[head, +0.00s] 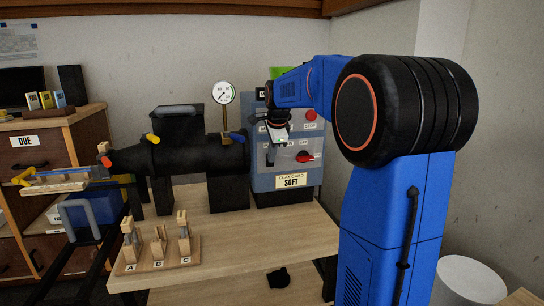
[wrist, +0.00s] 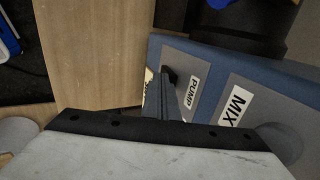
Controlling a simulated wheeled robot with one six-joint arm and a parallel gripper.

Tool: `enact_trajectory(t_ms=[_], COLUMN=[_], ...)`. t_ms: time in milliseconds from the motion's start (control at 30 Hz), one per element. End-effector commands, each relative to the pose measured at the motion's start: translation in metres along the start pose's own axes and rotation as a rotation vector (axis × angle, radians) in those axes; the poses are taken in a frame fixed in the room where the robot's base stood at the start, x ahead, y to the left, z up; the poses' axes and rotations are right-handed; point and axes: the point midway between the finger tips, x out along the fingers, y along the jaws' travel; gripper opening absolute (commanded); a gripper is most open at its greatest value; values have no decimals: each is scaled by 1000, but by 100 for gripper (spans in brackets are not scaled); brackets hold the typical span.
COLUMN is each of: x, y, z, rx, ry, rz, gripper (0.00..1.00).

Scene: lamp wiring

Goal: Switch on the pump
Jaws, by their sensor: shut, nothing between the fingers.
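The blue-grey control panel (head: 262,183) stands at the back of the bench, with a card reading "SOFT" on its lower front. My gripper (head: 270,161) is at the panel's front, pointing down, its fingers shut and empty. In the wrist view the shut fingers (wrist: 166,84) are beside the "PUMP" label (wrist: 192,93), with a dark shape at their ends. I cannot tell whether that shape is the pump switch or fingertip, nor whether they touch. The pump switch's position is not clear.
A red knob (head: 304,156) and a red button (head: 311,115) are on the panel's right side. The black cylindrical machine (head: 190,158) with a gauge (head: 223,93) stands left. A wooden rack (head: 188,253) with pegs A, B, C is in front. The bench's front right is clear.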

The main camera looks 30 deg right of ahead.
Motion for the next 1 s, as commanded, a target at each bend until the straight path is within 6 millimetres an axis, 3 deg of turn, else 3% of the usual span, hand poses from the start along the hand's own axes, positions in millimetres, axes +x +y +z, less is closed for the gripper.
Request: enact_trajectory(t_ms=[367, 1000], x=[1, -14], y=[-6, -13], z=[0, 0], rx=[0, 0], ry=[0, 0], rz=[2, 1], gripper=[0, 0])
